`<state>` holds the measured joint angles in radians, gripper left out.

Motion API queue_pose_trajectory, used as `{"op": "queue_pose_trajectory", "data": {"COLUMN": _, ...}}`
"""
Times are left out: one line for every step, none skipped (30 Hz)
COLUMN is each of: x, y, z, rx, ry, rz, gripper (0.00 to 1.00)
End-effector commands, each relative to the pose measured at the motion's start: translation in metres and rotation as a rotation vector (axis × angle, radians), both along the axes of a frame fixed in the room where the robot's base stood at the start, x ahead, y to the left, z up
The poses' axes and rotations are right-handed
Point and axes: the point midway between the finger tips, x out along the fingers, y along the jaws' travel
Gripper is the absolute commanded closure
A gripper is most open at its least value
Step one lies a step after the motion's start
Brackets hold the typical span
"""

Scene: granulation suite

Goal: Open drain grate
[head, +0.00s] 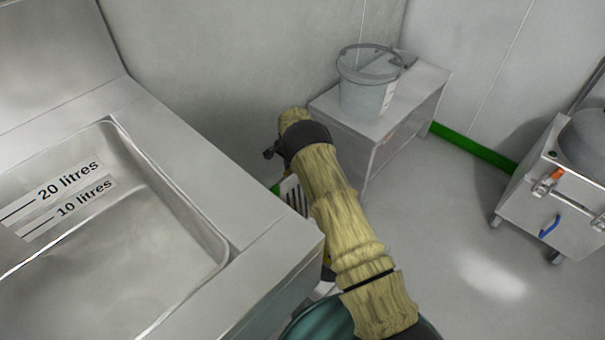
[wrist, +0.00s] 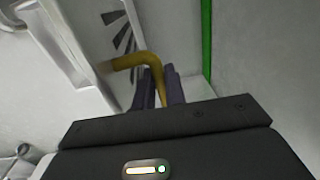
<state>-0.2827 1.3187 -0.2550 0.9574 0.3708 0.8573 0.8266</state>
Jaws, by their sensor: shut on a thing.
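The drain grate (wrist: 112,32) shows at the top of the wrist view as a pale surface with dark fanned slots. A striped patch that looks like part of it shows in the head view (head: 290,197), mostly hidden behind my arm. A yellow bent handle (wrist: 126,62) runs from beside the slots and hooks down between my fingers. My gripper (wrist: 158,78) is shut on this handle, with a dark finger on each side. Where the handle joins the grate is unclear. I cannot tell whether the grate is raised. In the head view my gripper is hidden behind my arm.
A steel sink (head: 215,275) with litre marks stands left, its corner close to my arm. A clear bucket (head: 362,100) stands on a low steel bench (head: 425,88) behind. A wheeled steel unit (head: 535,205) is at right. The floor between is clear.

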Motion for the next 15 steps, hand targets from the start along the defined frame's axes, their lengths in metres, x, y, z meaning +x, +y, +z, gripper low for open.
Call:
{"op": "queue_pose_trajectory", "data": {"x": 0.006, "y": 0.0, "z": -0.004, "rx": -0.008, "ry": -0.01, "rz": 0.001, "gripper": 1.0}}
{"op": "queue_pose_trajectory", "data": {"x": 0.008, "y": 0.003, "z": -0.004, "rx": -0.008, "ry": -0.011, "rz": 0.003, "gripper": 1.0}}
{"op": "queue_pose_trajectory", "data": {"x": 0.009, "y": 0.006, "z": -0.004, "rx": -0.009, "ry": -0.01, "rz": 0.005, "gripper": 1.0}}
{"op": "queue_pose_trajectory", "data": {"x": 0.011, "y": 0.009, "z": -0.004, "rx": -0.008, "ry": -0.011, "rz": 0.006, "gripper": 1.0}}
{"op": "queue_pose_trajectory", "data": {"x": 0.012, "y": 0.011, "z": -0.004, "rx": -0.008, "ry": -0.011, "rz": 0.007, "gripper": 1.0}}
{"op": "queue_pose_trajectory", "data": {"x": 0.013, "y": 0.013, "z": -0.005, "rx": -0.009, "ry": -0.011, "rz": 0.009, "gripper": 1.0}}
{"op": "queue_pose_trajectory", "data": {"x": 0.014, "y": 0.015, "z": -0.005, "rx": -0.008, "ry": -0.011, "rz": 0.01, "gripper": 1.0}}
{"op": "queue_pose_trajectory", "data": {"x": 0.015, "y": 0.016, "z": -0.005, "rx": -0.008, "ry": -0.011, "rz": 0.011, "gripper": 1.0}}
{"op": "queue_pose_trajectory", "data": {"x": 0.016, "y": 0.017, "z": -0.005, "rx": -0.009, "ry": -0.012, "rz": 0.012, "gripper": 1.0}}
{"op": "queue_pose_trajectory", "data": {"x": 0.016, "y": 0.018, "z": -0.004, "rx": -0.009, "ry": -0.012, "rz": 0.012, "gripper": 1.0}}
{"op": "queue_pose_trajectory", "data": {"x": 0.017, "y": 0.019, "z": -0.004, "rx": -0.008, "ry": -0.013, "rz": 0.012, "gripper": 1.0}}
{"op": "queue_pose_trajectory", "data": {"x": 0.017, "y": 0.02, "z": -0.004, "rx": -0.009, "ry": -0.012, "rz": 0.012, "gripper": 1.0}}
{"op": "queue_pose_trajectory", "data": {"x": 0.018, "y": 0.02, "z": -0.004, "rx": -0.009, "ry": -0.012, "rz": 0.012, "gripper": 1.0}}
{"op": "queue_pose_trajectory", "data": {"x": 0.018, "y": 0.02, "z": -0.003, "rx": -0.009, "ry": -0.012, "rz": 0.012, "gripper": 1.0}}
{"op": "queue_pose_trajectory", "data": {"x": 0.018, "y": 0.02, "z": -0.003, "rx": -0.009, "ry": -0.012, "rz": 0.012, "gripper": 1.0}}
